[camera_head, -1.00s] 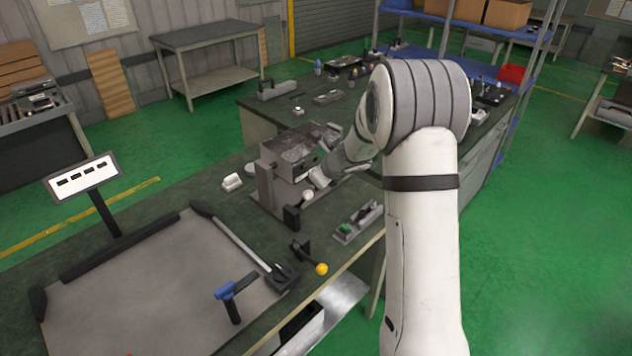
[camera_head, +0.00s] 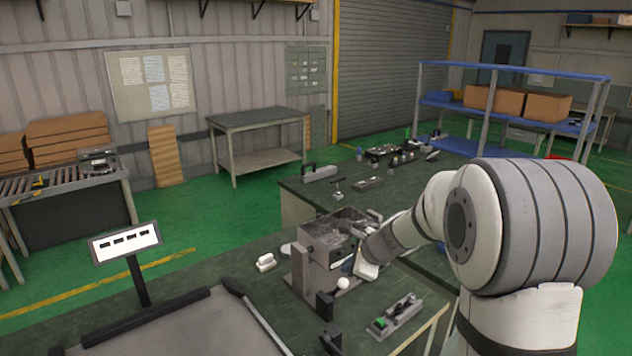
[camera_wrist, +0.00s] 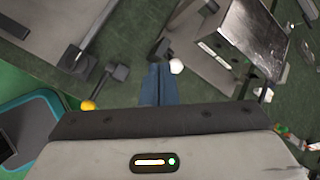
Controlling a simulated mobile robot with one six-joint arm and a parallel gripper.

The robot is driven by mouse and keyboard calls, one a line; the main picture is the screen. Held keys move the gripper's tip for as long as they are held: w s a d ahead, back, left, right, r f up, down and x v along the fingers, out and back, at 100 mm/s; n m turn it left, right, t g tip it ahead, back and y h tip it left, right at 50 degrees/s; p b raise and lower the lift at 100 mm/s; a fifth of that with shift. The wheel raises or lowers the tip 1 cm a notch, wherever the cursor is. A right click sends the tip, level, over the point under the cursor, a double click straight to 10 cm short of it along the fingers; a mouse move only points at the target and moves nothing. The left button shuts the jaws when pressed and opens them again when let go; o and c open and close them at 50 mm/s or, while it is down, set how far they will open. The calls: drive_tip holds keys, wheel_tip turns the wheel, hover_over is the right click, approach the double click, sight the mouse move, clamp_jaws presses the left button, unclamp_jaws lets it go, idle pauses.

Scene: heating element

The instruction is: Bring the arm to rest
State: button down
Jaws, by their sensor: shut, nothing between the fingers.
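My arm (camera_head: 400,232) reaches from the lower right of the head view toward a grey metal box fixture (camera_head: 330,240) on the dark green bench. The gripper itself is hidden in the head view behind the arm and wrist. In the wrist view my gripper (camera_wrist: 158,70) shows as two blue-grey fingers side by side, closed together with nothing between them. A white ball knob (camera_wrist: 176,66) is just right of the fingertips; I cannot tell whether they touch. The box fixture (camera_wrist: 250,40) is at the upper right there.
A small grey tray with a green part (camera_head: 394,316) lies right of the fixture. A sign on a post (camera_head: 126,242) stands at the left. A yellow knob (camera_wrist: 88,105) and a teal-rimmed bin (camera_wrist: 50,100) show in the wrist view.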

drive_tip(key=s+d+n+g+h+b, duration=0.1)
drive_tip(key=s+d+n+h+b, duration=0.1)
drive_tip(key=s+n, duration=0.8)
drive_tip(key=s+d+f+n+g+h+b, duration=0.1)
drive_tip(key=s+n, duration=0.9)
drive_tip(key=s, duration=1.1)
drive_tip(key=d+g+h+b, duration=0.1)
drive_tip(key=h+b, duration=0.1)
drive_tip(key=b, duration=0.1)
drive_tip(key=shift+s+d+n, duration=0.2)
drive_tip(key=shift+d+n, duration=0.15)
drive_tip(key=shift+n, duration=0.05)
drive_tip(key=shift+f, duration=0.1)
